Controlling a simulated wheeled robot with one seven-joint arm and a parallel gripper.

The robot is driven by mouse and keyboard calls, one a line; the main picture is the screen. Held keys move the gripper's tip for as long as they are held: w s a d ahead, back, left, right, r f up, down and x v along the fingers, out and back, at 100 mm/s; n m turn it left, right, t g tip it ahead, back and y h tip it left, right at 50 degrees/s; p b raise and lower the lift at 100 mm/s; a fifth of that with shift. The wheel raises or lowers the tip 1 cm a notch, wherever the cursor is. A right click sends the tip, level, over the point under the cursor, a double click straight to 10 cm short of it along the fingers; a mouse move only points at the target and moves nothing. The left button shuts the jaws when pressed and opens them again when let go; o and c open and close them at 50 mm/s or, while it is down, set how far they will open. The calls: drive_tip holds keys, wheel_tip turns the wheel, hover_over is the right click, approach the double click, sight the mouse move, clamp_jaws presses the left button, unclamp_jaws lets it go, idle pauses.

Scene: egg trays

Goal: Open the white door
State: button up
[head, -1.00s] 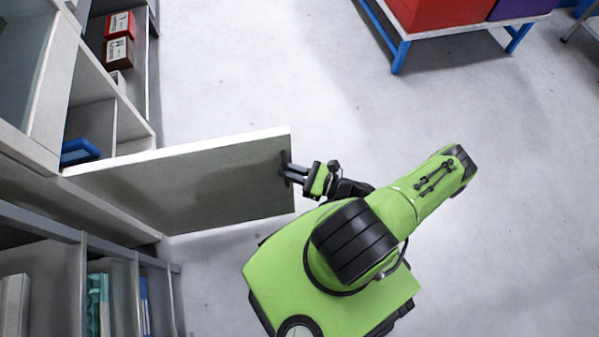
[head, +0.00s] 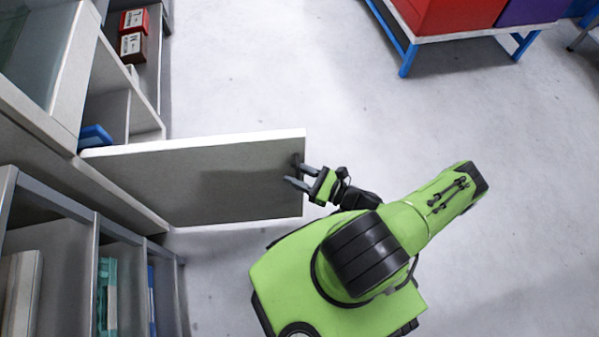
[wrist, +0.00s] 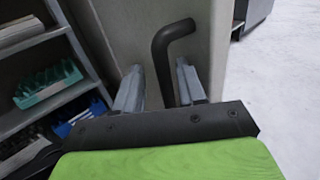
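The white door (head: 220,185) stands swung out from the cabinet, roughly square to its front. The cabinet opening behind it shows. A dark bent handle (head: 297,160) sits near the door's free edge. My gripper (head: 297,174) is at that edge with its two fingers spread. In the wrist view, the handle (wrist: 163,62) lies between the open fingers (wrist: 160,85), with gaps on both sides. The door's face (wrist: 115,35) fills the area behind it. The handle's lower end is hidden behind my gripper's body.
The cabinet's shelves hold a blue item (head: 95,137) and red and brown boxes (head: 133,30). A grey rack (head: 95,225) with binders stands at lower left. A table with blue legs (head: 409,55) carries red and purple crates at upper right. Floor between is clear.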

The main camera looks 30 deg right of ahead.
drive_tip(key=shift+d, duration=0.25)
drive_tip(key=p+v, duration=0.1)
drive_tip(key=v, duration=1.4)
drive_tip(key=shift+s, duration=0.4)
